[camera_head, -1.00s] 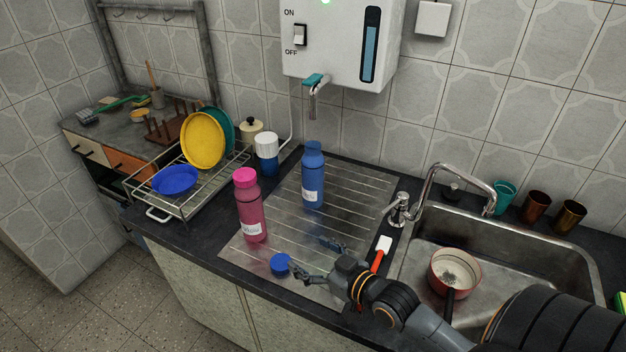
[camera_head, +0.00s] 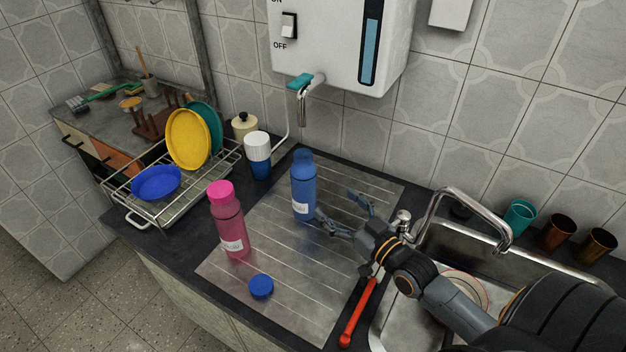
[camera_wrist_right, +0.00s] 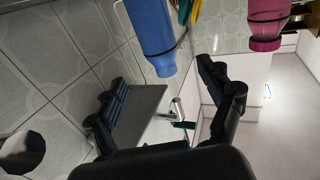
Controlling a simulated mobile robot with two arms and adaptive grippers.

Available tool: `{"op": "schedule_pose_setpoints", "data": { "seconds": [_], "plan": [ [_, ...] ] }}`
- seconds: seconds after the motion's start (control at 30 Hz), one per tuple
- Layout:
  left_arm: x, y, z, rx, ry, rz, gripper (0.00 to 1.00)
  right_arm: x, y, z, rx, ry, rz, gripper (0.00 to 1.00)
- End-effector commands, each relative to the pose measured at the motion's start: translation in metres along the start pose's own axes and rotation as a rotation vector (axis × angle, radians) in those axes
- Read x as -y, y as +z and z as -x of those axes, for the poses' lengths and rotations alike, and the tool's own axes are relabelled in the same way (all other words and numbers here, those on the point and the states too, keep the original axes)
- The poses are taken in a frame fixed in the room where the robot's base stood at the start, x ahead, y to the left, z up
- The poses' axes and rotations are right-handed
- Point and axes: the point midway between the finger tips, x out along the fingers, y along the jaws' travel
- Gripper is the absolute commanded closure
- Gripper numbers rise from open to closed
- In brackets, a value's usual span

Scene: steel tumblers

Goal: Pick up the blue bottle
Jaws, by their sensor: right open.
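The blue bottle (camera_head: 303,190) stands upright on the steel drainboard, with a white label low on its side. It also shows in the right wrist view (camera_wrist_right: 153,35), just beyond and roughly between the fingertips. My right gripper (camera_head: 338,211) is open and empty, just right of the bottle's lower part. Its fingers are spread in the right wrist view (camera_wrist_right: 165,92). One finger looks very close to the bottle; I cannot tell whether it touches. My left gripper is not in view.
A pink bottle (camera_head: 229,225) stands left of the blue one, with a blue lid (camera_head: 261,286) near the front. A white-and-blue tumbler (camera_head: 258,153) and dish rack (camera_head: 134,222) are at left. A red-handled tool (camera_head: 357,314) and the sink faucet (camera_head: 468,200) are at right.

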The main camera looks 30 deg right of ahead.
Motion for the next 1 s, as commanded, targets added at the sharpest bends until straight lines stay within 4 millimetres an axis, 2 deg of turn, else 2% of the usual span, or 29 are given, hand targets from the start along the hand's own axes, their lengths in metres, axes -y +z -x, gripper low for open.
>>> {"op": "schedule_pose_setpoints", "data": {
  "seconds": [0.13, 0.47, 0.77, 1.0],
  "plan": [
    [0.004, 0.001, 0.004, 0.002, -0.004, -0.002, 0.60, 0.000, -0.002, -0.016, -0.002, 0.000, -0.001, 0.20],
    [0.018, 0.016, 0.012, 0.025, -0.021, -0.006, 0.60, -0.001, -0.002, -0.073, -0.001, 0.000, -0.001, 0.20],
    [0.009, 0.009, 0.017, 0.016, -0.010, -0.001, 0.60, -0.003, -0.005, -0.095, -0.001, 0.000, 0.000, 0.20],
    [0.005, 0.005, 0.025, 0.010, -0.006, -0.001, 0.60, -0.008, -0.009, -0.128, -0.001, 0.000, -0.001, 0.20]
  ]
}}
